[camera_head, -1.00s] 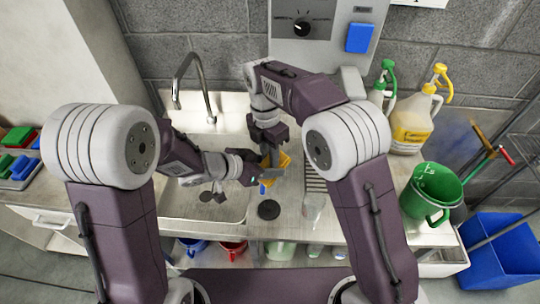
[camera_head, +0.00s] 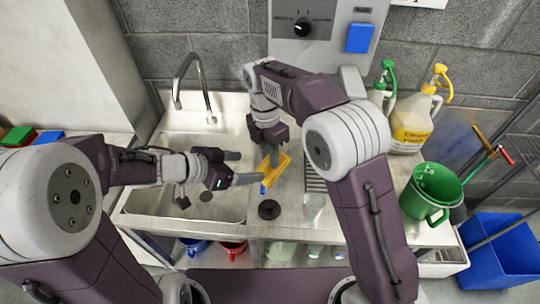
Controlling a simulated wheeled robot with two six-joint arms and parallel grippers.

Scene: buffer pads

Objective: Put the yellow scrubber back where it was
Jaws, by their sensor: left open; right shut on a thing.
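The yellow scrubber (camera_head: 279,171) is over the counter just right of the sink, with a small blue part at its lower left end. My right gripper (camera_head: 273,160) points down from above and is shut on the yellow scrubber. Its fingertips partly cover the scrubber. I cannot tell whether the scrubber touches the counter. My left gripper (camera_head: 246,168) is open and empty, over the right side of the sink and just left of the scrubber, its fingers pointing right.
A faucet (camera_head: 190,82) stands behind the sink (camera_head: 160,209). A black disc (camera_head: 269,209) and a clear cup (camera_head: 313,208) are on the counter. A green jug (camera_head: 432,185) and a yellow-capped bottle (camera_head: 413,123) stand right.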

